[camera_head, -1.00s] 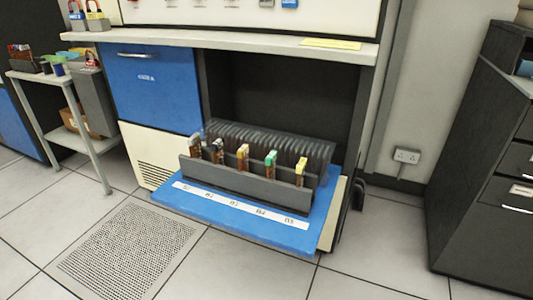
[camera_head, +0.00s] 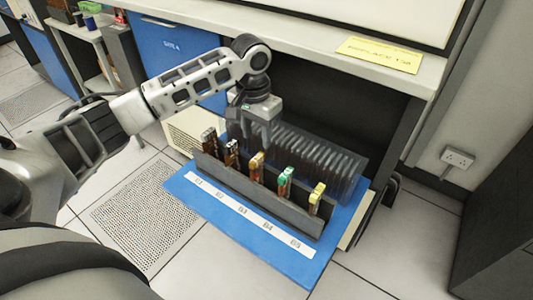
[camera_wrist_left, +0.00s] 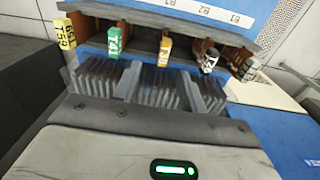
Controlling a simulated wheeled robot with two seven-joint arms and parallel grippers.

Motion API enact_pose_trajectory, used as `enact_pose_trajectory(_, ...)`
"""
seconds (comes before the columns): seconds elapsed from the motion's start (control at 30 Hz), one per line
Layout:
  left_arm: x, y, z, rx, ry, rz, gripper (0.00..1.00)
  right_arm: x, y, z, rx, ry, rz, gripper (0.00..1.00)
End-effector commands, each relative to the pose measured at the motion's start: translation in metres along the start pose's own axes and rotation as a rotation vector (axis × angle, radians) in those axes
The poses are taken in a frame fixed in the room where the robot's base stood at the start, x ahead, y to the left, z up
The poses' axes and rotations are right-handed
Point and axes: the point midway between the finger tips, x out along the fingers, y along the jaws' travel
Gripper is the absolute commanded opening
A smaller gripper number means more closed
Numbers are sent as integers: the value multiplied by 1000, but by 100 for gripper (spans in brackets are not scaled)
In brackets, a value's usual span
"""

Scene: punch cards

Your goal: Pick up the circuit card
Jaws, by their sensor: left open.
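Several upright circuit cards stand in a row in a dark rack (camera_head: 270,197) on a blue pull-out shelf (camera_head: 205,200). The left wrist view shows the yellow (camera_wrist_left: 66,35), green (camera_wrist_left: 114,40) and orange (camera_wrist_left: 165,48) tops with printed codes. My left gripper (camera_head: 256,136) points down just behind the row, near the orange-yellow card, open and apart from the cards. Its fingertips are partly hidden in the head view. My right gripper is out of view.
A ribbed, dark see-through block (camera_head: 320,160) stands behind the cards, close to my left gripper. A counter edge (camera_head: 300,52) overhangs at the back, with a yellow sign (camera_head: 380,54) on it. The floor at front is clear.

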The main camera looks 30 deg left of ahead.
Motion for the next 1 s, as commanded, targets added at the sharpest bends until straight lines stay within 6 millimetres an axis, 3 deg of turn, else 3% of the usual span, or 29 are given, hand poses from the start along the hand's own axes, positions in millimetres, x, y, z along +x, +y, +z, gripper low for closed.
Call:
enact_pose_trajectory(0.03, -12, -9, -1, -22, -13, -12, 42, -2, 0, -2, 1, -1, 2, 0)
enact_pose_trajectory(0.13, -13, -15, 1, -40, -31, -17, 42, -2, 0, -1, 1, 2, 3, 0)
enact_pose_trajectory(0.4, 33, -15, 2, -41, -32, -18, 42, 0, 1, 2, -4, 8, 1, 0)
enact_pose_trajectory(0.67, 54, -14, 2, -38, -30, -17, 42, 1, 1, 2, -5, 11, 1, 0)
enact_pose_trajectory(1.0, 98, -8, 3, -38, -28, -18, 42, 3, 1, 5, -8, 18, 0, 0)
